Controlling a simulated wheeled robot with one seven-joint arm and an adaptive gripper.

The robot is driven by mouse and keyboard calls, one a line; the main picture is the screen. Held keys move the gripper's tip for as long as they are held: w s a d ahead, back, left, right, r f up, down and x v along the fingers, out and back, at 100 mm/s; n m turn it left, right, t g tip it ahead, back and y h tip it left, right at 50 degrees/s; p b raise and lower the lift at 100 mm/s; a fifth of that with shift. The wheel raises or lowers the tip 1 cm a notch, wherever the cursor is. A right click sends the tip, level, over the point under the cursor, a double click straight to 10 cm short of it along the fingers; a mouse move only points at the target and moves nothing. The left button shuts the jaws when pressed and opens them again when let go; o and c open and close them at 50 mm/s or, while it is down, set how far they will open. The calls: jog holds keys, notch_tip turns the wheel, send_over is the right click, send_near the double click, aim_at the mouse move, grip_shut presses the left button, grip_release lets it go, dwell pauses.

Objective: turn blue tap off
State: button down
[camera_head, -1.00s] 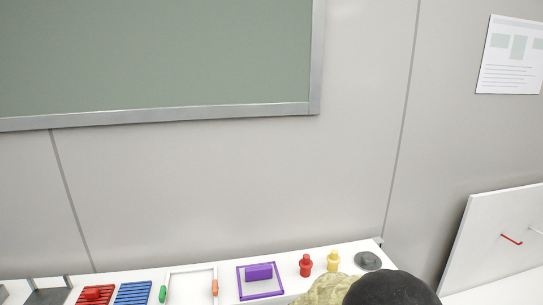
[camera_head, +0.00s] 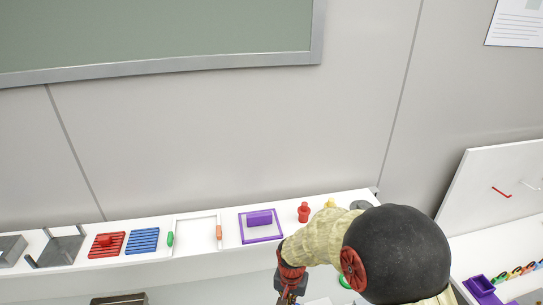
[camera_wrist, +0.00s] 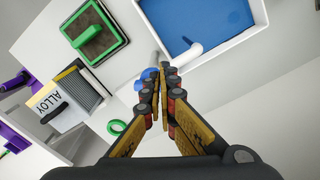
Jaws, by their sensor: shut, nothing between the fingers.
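A blue tap handle (camera_wrist: 147,76) shows in the wrist view, partly hidden behind my fingers. A white spout (camera_wrist: 186,54) beside it reaches over a white-rimmed basin (camera_wrist: 232,52) with a blue inside. My gripper (camera_wrist: 161,70) is shut and empty, its fingertips over the blue handle in the picture. I cannot tell whether they touch it. In the head view my gripper (camera_head: 288,296) shows at the bottom edge, below the shelf, and the tap is not visible there.
In the wrist view a green-framed panel (camera_wrist: 113,43), a box marked ALLOY (camera_wrist: 62,102) and a green ring (camera_wrist: 116,127) lie to the left. In the head view a white shelf (camera_head: 190,258) carries red (camera_head: 106,246), blue (camera_head: 142,241) and purple (camera_head: 260,219) items.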

jog(key=shift+r, duration=0.75)
jog(key=shift+d, duration=0.1)
jog(key=s+d+f+b, duration=0.1)
jog(key=d+f+b, duration=0.2)
jog(key=f+b, duration=0.3)
jog(key=b, duration=0.3)
jog(key=shift+s, duration=0.25)
jog(key=shift+w, duration=0.6)
dwell(1.1)
jog(key=shift+a, duration=0.65)
